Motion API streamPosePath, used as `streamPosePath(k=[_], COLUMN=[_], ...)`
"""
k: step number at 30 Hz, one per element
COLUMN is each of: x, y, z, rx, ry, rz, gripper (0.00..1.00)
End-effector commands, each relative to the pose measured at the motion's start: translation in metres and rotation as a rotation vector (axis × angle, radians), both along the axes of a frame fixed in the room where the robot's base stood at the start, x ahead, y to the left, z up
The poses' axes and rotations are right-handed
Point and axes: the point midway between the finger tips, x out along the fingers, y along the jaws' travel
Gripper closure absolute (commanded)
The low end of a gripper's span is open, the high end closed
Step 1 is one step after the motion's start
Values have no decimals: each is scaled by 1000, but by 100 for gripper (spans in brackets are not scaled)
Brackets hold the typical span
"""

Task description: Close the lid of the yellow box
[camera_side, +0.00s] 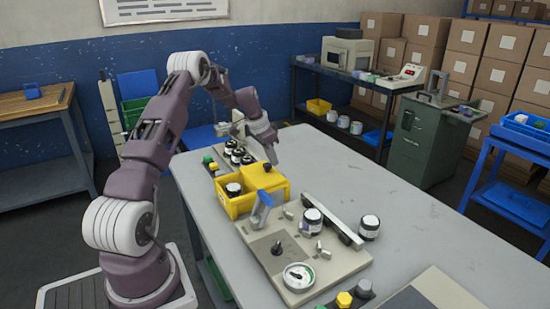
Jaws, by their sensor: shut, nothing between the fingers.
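The yellow box (237,208) stands on the grey table left of its middle. A dark jar with a white band (234,188) sits in its open left part. A flat yellow panel, which looks like the lid (258,182), lies over the right part of the box. Its exact angle is too small to tell. My gripper (268,166) is shut and empty, pointing down at the far edge of the lid. I cannot tell whether its tip touches the lid.
Several dark jars (238,154) stand behind the box. A beige fixture plate (285,258) with a blue-grey upright bracket (262,209), a round gauge (298,276) and a bar (334,218) lies in front. A jar (369,227) stands right of it.

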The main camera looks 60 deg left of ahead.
Motion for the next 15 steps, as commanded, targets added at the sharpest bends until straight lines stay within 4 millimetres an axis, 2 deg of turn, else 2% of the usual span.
streamPosePath(k=[9, 15], x=[-79, -101], y=[-1, -1], z=[0, 0], rx=[-3, 0], ry=[2, 1], rz=[2, 1], gripper=[100, 100])
